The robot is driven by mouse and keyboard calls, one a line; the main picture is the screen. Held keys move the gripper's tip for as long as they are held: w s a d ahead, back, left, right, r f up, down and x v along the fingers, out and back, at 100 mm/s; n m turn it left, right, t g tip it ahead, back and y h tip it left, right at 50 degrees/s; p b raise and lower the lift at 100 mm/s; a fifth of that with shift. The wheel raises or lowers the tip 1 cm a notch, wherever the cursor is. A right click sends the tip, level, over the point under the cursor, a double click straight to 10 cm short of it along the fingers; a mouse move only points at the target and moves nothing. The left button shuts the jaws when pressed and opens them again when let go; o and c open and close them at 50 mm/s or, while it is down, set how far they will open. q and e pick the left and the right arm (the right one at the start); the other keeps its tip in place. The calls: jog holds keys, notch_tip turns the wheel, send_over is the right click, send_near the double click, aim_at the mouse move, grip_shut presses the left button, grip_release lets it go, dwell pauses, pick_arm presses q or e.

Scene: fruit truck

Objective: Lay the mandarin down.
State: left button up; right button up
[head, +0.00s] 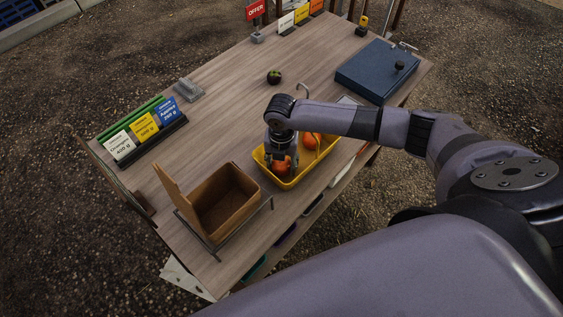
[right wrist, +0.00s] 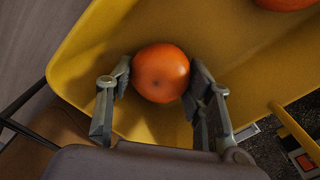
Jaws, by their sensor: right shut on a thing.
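An orange mandarin (right wrist: 160,73) sits between the two fingers of my right gripper (right wrist: 160,85) in the right wrist view. The fingers touch it on both sides and are shut on it. In the head view the mandarin (head: 282,167) is at the left end of a yellow basket (head: 296,182), below my right gripper (head: 280,158). The basket's yellow floor lies close under the fruit; I cannot tell whether they touch. A second orange fruit (head: 310,139) lies in the basket farther right, partly hidden by my arm. My left gripper is not in view.
An open brown box (head: 222,205) in a wire stand is left of the basket. A dark round fruit (head: 274,77) lies alone on the wooden table (head: 226,110). Price signs (head: 143,128) stand at the left edge, a blue scale (head: 374,72) at the back right. The table's middle is clear.

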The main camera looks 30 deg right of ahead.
jog(key=o, duration=1.4)
jog(key=shift+c, duration=0.2)
notch_tip(320, 180, up, 13)
jog(key=p, duration=1)
jog(key=shift+p, duration=0.35)
